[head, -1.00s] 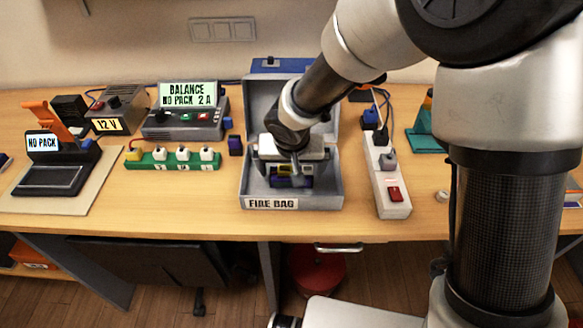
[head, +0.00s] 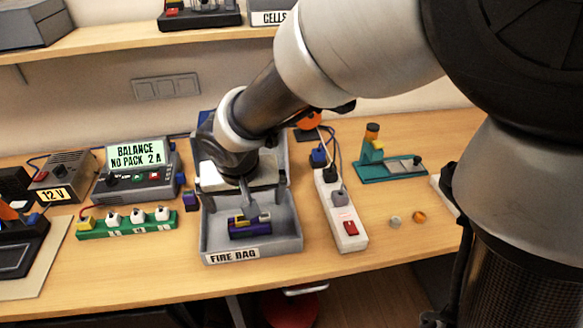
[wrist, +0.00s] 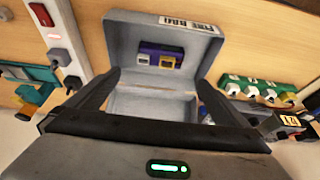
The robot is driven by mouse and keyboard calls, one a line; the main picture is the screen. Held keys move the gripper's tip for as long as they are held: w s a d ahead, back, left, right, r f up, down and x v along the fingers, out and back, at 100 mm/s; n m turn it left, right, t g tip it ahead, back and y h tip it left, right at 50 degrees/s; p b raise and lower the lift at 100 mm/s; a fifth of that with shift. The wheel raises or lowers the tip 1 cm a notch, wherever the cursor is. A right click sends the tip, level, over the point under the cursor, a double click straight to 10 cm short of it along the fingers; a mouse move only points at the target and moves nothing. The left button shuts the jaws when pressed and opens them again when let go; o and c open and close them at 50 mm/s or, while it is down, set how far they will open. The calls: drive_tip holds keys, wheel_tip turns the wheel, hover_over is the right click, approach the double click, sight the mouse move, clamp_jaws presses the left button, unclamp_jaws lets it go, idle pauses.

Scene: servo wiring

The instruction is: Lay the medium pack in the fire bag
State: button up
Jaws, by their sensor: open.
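The fire bag (head: 285,244) is an open grey box on the bench with its lid raised at the back. A dark purple-blue pack (head: 250,229) with a yellow and a grey connector lies on its floor. In the wrist view the pack (wrist: 150,48) lies near the wall that carries the label, and the bag floor (wrist: 150,104) around it is bare. My gripper (wrist: 160,78) is open and empty, its fingers spread on either side of the bag. In the head view my gripper (head: 244,190) is above and behind the pack, partly hidden by my wrist.
A white power strip (head: 346,225) stands close right of the bag. A small dark pack (head: 191,200) and a green strip with white plugs (head: 128,222) are to the left. The balance charger (head: 135,170) reads NO PACK. A teal stand (head: 390,168) is at right.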

drive_tip(key=s+d+r+m+h, duration=0.1)
drive_tip(key=s+d+r, duration=0.1)
drive_tip(key=d+r, duration=0.35)
drive_tip(key=s+d+r+m+t, duration=0.1)
drive_tip(key=s+d+r, duration=0.1)
drive_tip(key=d, duration=0.7)
drive_tip(key=s+d+r+h, duration=0.1)
drive_tip(key=s+d+r, duration=0.1)
drive_tip(key=d+r, duration=0.35)
drive_tip(key=s+d+y, duration=0.1)
drive_tip(key=s+d, duration=0.5)
drive_tip(key=s, duration=0.1)
drive_tip(key=shift+m, duration=0.4)
